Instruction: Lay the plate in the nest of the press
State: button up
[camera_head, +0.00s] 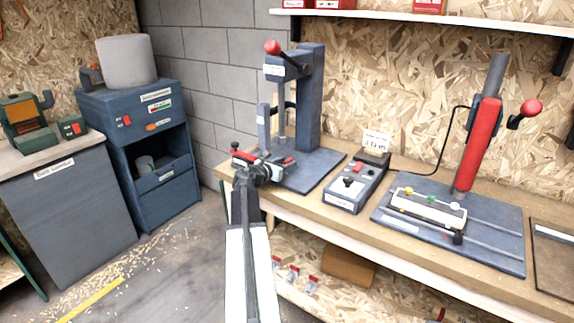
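A blue-grey arbor press (309,95) with a red-knobbed lever stands on the left part of the bench. Its flat base (315,175) is partly behind my gripper. My gripper (265,163) is at the front of this press, over the left part of its base. Its fingers are small and cluttered against the press, so I cannot tell whether they are open or hold something. An upright blue-grey piece (263,125) shows just behind the gripper. I cannot make out the plate or the nest for certain.
A control box (355,188) stands right of the press. Farther right, a red-bodied tool on a column (478,140) rises behind a pale fixture (428,212) with coloured knobs. A shelf (450,15) hangs above. Blue cabinets (150,150) stand left; the floor between is open.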

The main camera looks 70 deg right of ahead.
jog(key=shift+s, duration=0.1)
jog(key=shift+r, duration=0.3)
jog(key=p+v, duration=0.2)
jog(key=v, duration=1)
jog(key=shift+p, duration=0.4)
